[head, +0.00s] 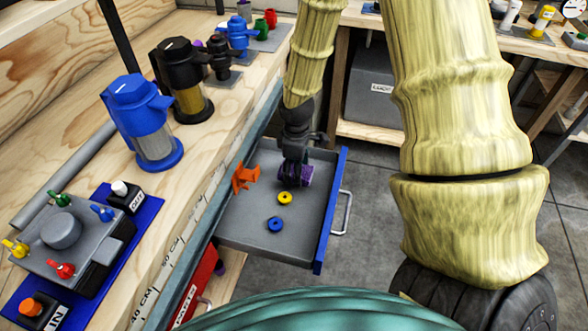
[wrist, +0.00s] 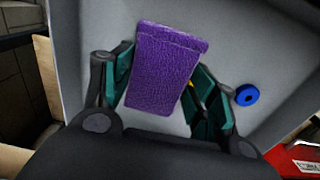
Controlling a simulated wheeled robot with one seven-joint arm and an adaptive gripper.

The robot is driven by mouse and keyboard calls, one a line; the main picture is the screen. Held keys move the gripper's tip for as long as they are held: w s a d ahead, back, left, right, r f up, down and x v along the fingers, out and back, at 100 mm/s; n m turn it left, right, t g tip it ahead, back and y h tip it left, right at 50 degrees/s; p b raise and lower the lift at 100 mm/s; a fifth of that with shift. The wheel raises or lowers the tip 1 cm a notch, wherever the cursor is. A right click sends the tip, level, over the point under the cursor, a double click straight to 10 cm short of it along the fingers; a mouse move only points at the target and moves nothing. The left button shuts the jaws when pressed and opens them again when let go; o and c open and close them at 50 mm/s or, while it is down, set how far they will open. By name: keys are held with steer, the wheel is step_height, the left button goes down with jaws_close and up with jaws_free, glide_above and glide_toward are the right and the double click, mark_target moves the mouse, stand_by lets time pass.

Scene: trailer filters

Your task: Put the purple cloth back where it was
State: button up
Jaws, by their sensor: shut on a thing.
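The purple cloth (head: 295,175) is a small folded pad between the fingers of my gripper (head: 296,168). The wrist view shows the cloth (wrist: 167,68) as a textured purple rectangle, with the green-padded fingers of my gripper (wrist: 160,95) on its two sides. My gripper is shut on it, over the open grey drawer (head: 250,215). Whether the cloth touches the drawer floor cannot be told.
The drawer holds an orange clip-like part (head: 243,177), a yellow ring (head: 285,198) and a blue ring (head: 275,224). A blue filter jar (head: 140,122) and a black one (head: 183,85) stand on the bench. A red drawer (head: 197,285) sits below.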

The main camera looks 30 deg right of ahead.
steer(key=w, duration=0.1)
steer(key=w+d, duration=0.1)
steer(key=w, duration=0.1)
steer(key=shift+d+f, duration=0.25)
steer(key=shift+d, duration=0.1)
steer(key=shift+f+b, duration=0.55)
steer(key=shift+f, duration=1.15)
steer(key=shift+s, duration=0.1)
steer(key=o, duration=0.9)
step_height(320, 180, up, 12)
steer(key=p, duration=0.2)
steer(key=shift+p, duration=0.3)
